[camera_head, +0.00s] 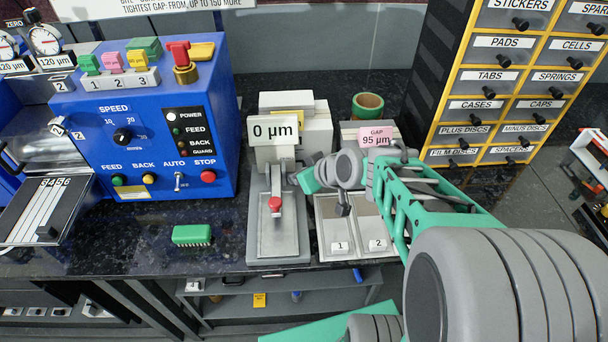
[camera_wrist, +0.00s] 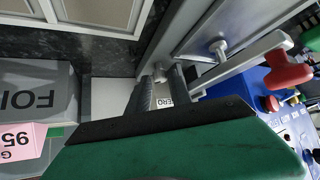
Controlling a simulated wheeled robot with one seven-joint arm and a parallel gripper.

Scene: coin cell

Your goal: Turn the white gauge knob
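The gauge (camera_head: 262,240) stands mid-bench with a grey base, a red-tipped lever (camera_head: 275,204) and a display (camera_head: 273,129) reading 0 µm. My gripper (camera_head: 302,180) is at the right side of the gauge. In the wrist view a small pale round knob (camera_wrist: 160,73) shows between the tips of my two fingers (camera_wrist: 159,80), near a label reading ZERO (camera_wrist: 166,102). The fingers are a narrow gap apart. I cannot tell whether they press on the knob. In the head view the knob is hidden by my gripper.
A blue machine (camera_head: 150,120) stands to the left and a green block (camera_head: 192,235) lies before it. A two-part tray (camera_head: 327,215) is under my arm. A grey box with a pink tag (camera_head: 377,137) reading 95 µm is behind my arm. A drawer cabinet (camera_head: 440,130) stands right.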

